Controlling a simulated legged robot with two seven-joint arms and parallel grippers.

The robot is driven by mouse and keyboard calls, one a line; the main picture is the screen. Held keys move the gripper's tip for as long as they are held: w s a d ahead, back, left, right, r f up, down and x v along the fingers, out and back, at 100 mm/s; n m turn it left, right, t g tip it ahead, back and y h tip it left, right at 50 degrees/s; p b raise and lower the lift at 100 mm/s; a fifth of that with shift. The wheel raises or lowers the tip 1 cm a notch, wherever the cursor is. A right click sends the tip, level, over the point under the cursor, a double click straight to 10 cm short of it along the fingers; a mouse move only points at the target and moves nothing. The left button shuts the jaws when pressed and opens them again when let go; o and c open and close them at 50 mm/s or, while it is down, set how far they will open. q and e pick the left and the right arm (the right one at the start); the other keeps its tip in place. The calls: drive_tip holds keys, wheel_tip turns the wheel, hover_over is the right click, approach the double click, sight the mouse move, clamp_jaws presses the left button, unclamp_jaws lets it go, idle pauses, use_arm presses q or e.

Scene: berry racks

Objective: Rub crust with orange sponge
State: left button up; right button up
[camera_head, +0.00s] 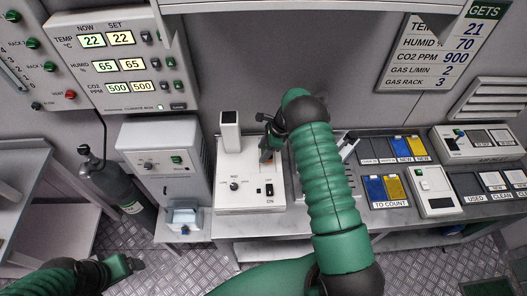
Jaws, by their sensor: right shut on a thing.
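My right gripper (266,148) reaches over the white device (228,185) on the bench, at the right of its upright square post. My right forearm hides the bench just to the right of the device. My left gripper (136,263) is low at the left, over the floor and away from the bench; its jaws are too small to read.
A grey cabinet unit (160,150) and a dark gas cylinder (125,195) stand left of the device. Right of my arm are blue and yellow cards in a TO COUNT tray (388,205), a white switch box (436,190) and more trays. A control panel (115,50) hangs above.

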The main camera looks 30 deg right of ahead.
drive_tip(key=shift+r, duration=0.7)
drive_tip(key=shift+s+r+p, duration=0.2)
drive_tip(key=shift+r+p, duration=0.7)
drive_tip(key=shift+r, duration=0.3)
drive_tip(key=shift+d, duration=0.1)
drive_tip(key=shift+w, duration=0.15)
